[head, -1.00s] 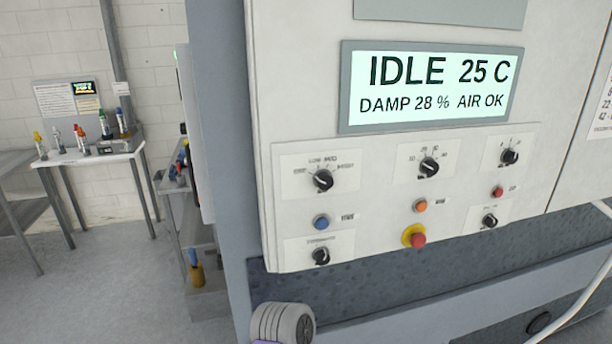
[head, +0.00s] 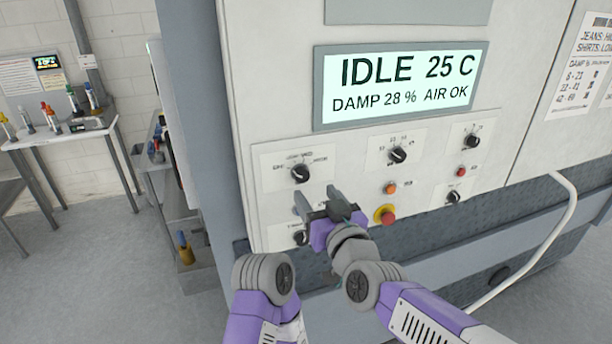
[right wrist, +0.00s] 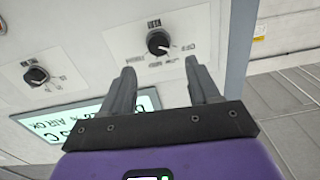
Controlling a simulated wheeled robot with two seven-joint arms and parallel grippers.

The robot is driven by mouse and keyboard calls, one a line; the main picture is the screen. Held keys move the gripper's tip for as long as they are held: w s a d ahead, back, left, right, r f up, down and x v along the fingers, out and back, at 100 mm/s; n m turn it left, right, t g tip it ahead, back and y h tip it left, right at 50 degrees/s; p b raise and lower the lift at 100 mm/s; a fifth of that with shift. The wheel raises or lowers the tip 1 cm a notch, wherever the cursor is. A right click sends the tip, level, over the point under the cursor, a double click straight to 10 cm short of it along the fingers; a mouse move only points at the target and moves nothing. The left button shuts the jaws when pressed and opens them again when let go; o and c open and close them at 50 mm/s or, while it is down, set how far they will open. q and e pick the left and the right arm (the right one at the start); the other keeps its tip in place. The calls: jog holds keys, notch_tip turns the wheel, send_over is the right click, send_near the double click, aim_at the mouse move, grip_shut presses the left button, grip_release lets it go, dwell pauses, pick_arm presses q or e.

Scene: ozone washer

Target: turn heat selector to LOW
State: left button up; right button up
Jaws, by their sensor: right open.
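The heat selector, a black knob (head: 300,173) on a white label plate marked OFF, LOW, MED and HIGH, is at the upper left of the controls. In the right wrist view the knob (right wrist: 158,42) lies beyond the fingertips, roughly in line with the gap between them. A pale mark on it seems to lean toward the OFF side, but its exact setting is hard to tell. My right gripper (head: 319,200) is open and empty, just below and right of the knob in the head view, and apart from it. My left gripper is not in view.
The display (head: 398,85) reads IDLE 25 C. Near my right gripper are a red emergency button (head: 388,218), an orange button (head: 390,188) and a lower-left knob (head: 300,238). A second scale knob (head: 397,155) is to the right. A white hose (head: 565,215) hangs at right.

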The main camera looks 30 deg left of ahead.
aim_at(303, 177)
jog(key=shift+p+x, duration=1.05)
jog(key=shift+x, duration=2.5)
jog(key=shift+f, duration=0.1)
jog(key=shift+c, duration=0.4)
jog(key=c, duration=1)
